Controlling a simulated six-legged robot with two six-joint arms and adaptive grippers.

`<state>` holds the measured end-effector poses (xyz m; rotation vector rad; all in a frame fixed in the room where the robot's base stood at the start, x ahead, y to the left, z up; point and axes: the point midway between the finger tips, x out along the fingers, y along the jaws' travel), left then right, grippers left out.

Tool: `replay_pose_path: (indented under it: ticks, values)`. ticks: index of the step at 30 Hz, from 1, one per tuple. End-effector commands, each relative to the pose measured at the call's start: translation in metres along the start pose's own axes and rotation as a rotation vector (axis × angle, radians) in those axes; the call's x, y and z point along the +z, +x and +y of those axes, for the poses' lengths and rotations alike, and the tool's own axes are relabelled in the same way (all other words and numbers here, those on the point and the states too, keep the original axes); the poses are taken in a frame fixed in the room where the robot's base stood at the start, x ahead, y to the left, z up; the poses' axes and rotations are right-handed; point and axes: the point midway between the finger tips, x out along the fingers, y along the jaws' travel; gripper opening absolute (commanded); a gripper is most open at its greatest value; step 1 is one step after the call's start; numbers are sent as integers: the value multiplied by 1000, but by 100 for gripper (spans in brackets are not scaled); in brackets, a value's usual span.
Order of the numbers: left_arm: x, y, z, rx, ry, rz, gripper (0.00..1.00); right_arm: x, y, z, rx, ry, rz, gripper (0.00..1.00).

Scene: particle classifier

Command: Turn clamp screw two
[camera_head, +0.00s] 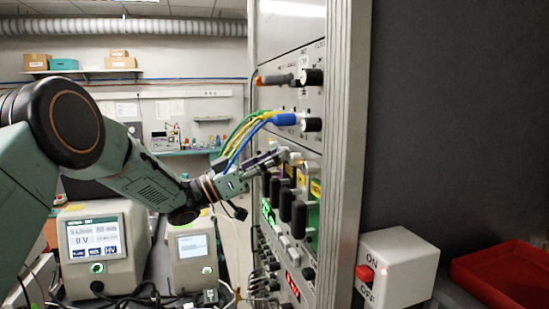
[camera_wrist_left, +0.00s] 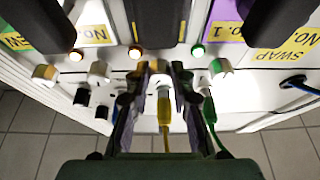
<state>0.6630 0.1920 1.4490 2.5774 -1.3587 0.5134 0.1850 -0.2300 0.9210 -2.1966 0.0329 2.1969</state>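My left gripper (camera_head: 272,160) reaches in from the left to the front of the instrument rack (camera_head: 345,150). In the left wrist view its two dark fingers (camera_wrist_left: 158,92) stand apart. A small white-ended screw or knob (camera_wrist_left: 160,82) with a yellow cable below it lies between them; visible gaps suggest the fingers are not closed on it. I cannot read which is clamp screw two. My right gripper is not in view.
Large black handles (camera_wrist_left: 275,22) and yellow labels (camera_wrist_left: 295,45) sit close above the row. Green, yellow and blue cables (camera_head: 240,135) hang by the rack above my gripper. A white ON/OFF switch box (camera_head: 400,262) and a red tray (camera_head: 500,275) stand at right.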

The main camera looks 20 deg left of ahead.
Motion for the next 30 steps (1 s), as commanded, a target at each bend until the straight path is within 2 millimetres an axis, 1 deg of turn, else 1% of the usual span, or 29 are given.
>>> replay_pose_path:
  ticks: [1, 5, 30]
  values:
    - [1, 1, 2, 8, -1, -4, 11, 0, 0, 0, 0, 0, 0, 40]
    - [2, 1, 3, 9, -1, -5, 0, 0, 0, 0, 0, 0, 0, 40]
    - [4, -1, 2, 19, 26, -6, 0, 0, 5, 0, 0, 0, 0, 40]
